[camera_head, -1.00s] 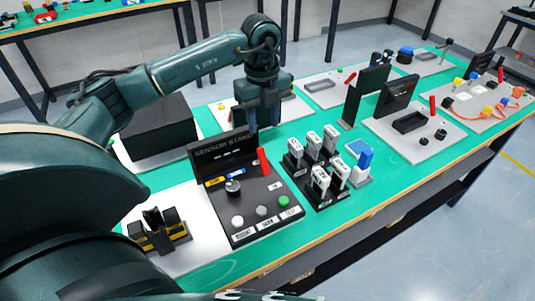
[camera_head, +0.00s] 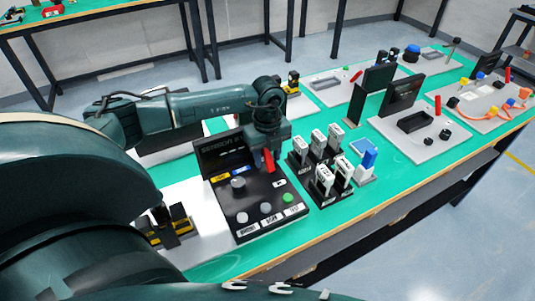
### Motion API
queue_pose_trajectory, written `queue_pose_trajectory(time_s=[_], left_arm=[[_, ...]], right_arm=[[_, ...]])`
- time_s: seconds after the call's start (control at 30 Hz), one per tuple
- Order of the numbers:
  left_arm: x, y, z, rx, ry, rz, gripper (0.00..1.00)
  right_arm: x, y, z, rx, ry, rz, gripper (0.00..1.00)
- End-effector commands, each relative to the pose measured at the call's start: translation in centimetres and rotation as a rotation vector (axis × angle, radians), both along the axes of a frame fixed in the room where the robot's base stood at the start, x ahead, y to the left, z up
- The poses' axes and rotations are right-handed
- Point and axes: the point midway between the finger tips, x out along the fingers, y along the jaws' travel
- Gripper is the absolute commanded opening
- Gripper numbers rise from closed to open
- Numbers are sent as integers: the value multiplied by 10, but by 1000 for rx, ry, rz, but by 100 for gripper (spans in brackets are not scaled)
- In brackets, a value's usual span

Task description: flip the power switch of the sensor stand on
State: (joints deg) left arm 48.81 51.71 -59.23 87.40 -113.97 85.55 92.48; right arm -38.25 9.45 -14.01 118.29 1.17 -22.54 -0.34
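The sensor stand (camera_head: 262,225) is a black panel with an upright sign behind it, partly hidden by my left arm. It carries a grey knob (camera_head: 238,184), a row of white, grey and green buttons, and a red switch lever (camera_head: 269,163) at its back right, standing up. My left gripper (camera_head: 266,151) is low over the back right of the stand, right at the red lever. Whether it touches the lever, and how far its fingers are apart, cannot be made out. My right gripper is not in view.
Black holders with several white modules (camera_head: 318,146) stand close to the right of the stand. A blue-topped block (camera_head: 369,160) is beyond them. A black and yellow device (camera_head: 167,226) sits on the white plate at left. Green tabletop in front of the holders is clear.

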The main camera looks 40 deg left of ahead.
Motion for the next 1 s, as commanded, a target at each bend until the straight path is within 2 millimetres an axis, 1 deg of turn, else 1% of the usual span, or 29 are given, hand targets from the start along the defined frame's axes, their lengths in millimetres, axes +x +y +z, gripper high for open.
queue_pose_trajectory(time_s=[0.17, 0.6, 0.67, 1.0], left_arm=[[0, 0, 0, 0, 0, 0, 40], [0, 0, 0, 0, 0, 0, 4], [0, 0, 0, 0, 0, 0, 0], [0, 0, 0, 1, 0, 0, 0]], right_arm=[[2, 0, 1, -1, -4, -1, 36], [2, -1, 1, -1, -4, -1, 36], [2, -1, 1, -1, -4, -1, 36], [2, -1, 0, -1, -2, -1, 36]])
